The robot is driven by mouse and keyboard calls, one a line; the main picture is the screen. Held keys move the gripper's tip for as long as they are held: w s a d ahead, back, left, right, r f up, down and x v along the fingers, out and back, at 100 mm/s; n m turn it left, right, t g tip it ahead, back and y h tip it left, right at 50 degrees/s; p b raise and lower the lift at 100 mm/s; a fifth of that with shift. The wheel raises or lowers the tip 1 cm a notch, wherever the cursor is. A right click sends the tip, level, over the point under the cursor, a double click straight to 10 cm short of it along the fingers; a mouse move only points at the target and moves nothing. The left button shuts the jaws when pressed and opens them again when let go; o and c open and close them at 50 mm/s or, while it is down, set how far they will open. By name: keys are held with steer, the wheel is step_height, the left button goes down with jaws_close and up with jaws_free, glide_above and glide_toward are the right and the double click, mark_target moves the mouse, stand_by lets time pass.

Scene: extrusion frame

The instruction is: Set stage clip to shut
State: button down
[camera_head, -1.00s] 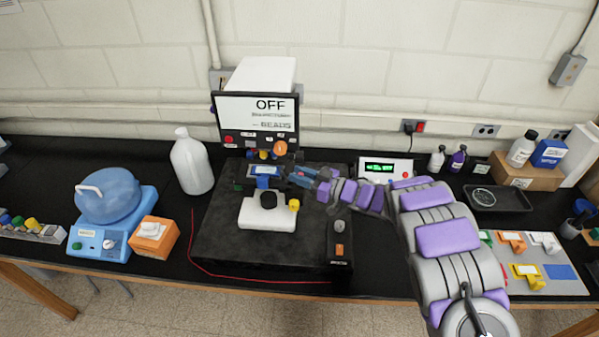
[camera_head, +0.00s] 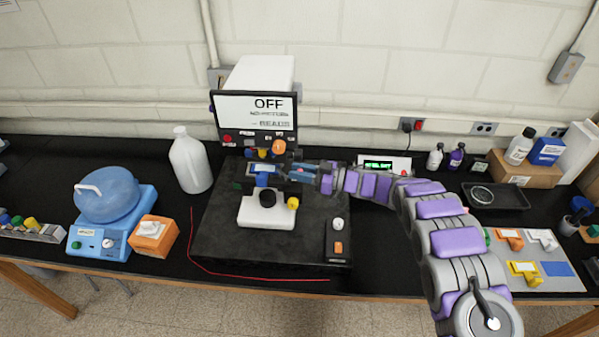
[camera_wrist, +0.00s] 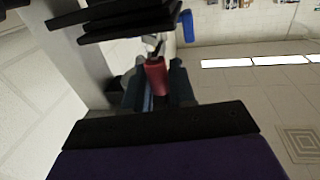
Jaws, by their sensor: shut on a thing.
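A microscope (camera_head: 266,212) with a white base and a blue-labelled stage (camera_head: 264,168) stands on a dark mat under an OFF screen. My gripper (camera_head: 288,171) reaches in from the right, level with the stage's right side. In the wrist view my gripper (camera_wrist: 157,88) has its dark blue fingers on both sides of a red cylindrical grip (camera_wrist: 156,74), shut on it. A thin metal piece shows beyond the grip. The red grip appears to be the stage clip's handle. In the head view my fingers hide the clip, and its open or shut position cannot be told.
An orange knob (camera_head: 278,146) is just above my fingers, below the screen (camera_head: 256,116). A yellow knob (camera_head: 293,203) and a small switch box (camera_head: 338,240) are below and right. A white bottle (camera_head: 190,160) stands left. The mat's front (camera_head: 230,254) is clear.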

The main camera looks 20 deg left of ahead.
steer(key=c, duration=1)
jaws_free()
steer(key=shift+c, duration=0.2)
steer(key=w+d+b, duration=0.1)
steer(key=d, duration=1.6)
steer(key=shift+d+b, duration=0.25)
steer(key=shift+b, duration=0.15)
